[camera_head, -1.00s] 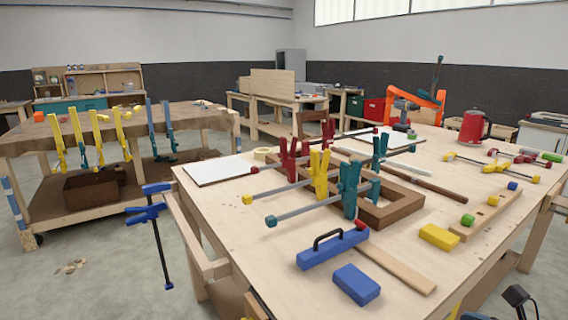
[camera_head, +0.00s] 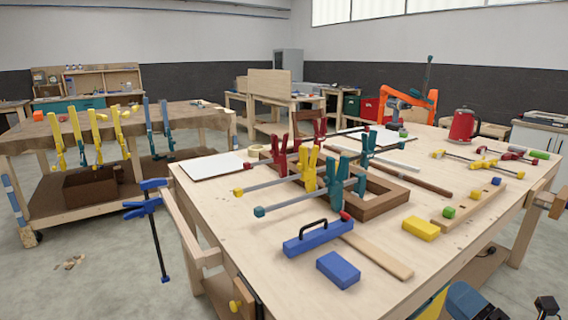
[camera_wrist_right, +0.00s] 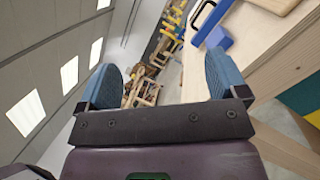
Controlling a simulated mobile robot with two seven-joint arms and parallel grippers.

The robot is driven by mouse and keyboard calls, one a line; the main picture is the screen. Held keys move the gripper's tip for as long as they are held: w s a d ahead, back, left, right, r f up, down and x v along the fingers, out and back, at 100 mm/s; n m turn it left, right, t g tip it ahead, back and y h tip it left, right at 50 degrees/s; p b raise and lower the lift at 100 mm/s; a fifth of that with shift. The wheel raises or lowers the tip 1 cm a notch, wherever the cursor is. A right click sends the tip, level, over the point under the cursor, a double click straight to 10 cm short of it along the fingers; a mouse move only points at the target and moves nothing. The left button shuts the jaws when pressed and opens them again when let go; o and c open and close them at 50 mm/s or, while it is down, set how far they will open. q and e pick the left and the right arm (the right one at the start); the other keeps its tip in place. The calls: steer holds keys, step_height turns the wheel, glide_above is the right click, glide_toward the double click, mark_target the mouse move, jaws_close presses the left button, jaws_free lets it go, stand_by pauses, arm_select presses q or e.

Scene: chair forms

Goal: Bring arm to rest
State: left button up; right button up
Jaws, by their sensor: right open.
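My right gripper (camera_wrist_right: 160,78) is open in the right wrist view. Its two blue finger pads stand wide apart, with nothing between them. In the head view, part of my right gripper (camera_head: 470,302) shows at the bottom right, low beside the near edge of the wooden workbench (camera_head: 225,215). It is apart from the things on the bench. My left arm and gripper are not in view.
A blue clamp-like tool with a black handle (camera_head: 318,238), a blue block (camera_head: 338,269) and a yellow block (camera_head: 421,229) lie on the bench. Upright clamps grip a brown wooden frame (camera_head: 383,208). The wrist view shows open floor beyond the fingers.

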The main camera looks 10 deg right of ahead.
step_height(320, 180, down, 16)
steer(key=s+d+m+g+h, duration=0.1)
steer(key=s+m+g+h, duration=0.15)
steer(key=m+h, duration=1.3)
arm_select(q)
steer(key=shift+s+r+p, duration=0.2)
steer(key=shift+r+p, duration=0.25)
steer(key=shift+p, duration=0.15)
arm_select(e)
steer(key=s+a+f+m+g+y, duration=0.6)
steer(key=s+a+f+m+y, duration=0.3)
steer(key=f+m, duration=0.3)
steer(key=shift+s+a+f, duration=0.45)
steer(key=shift+a+f, duration=0.1)
steer(key=shift+f, duration=0.1)
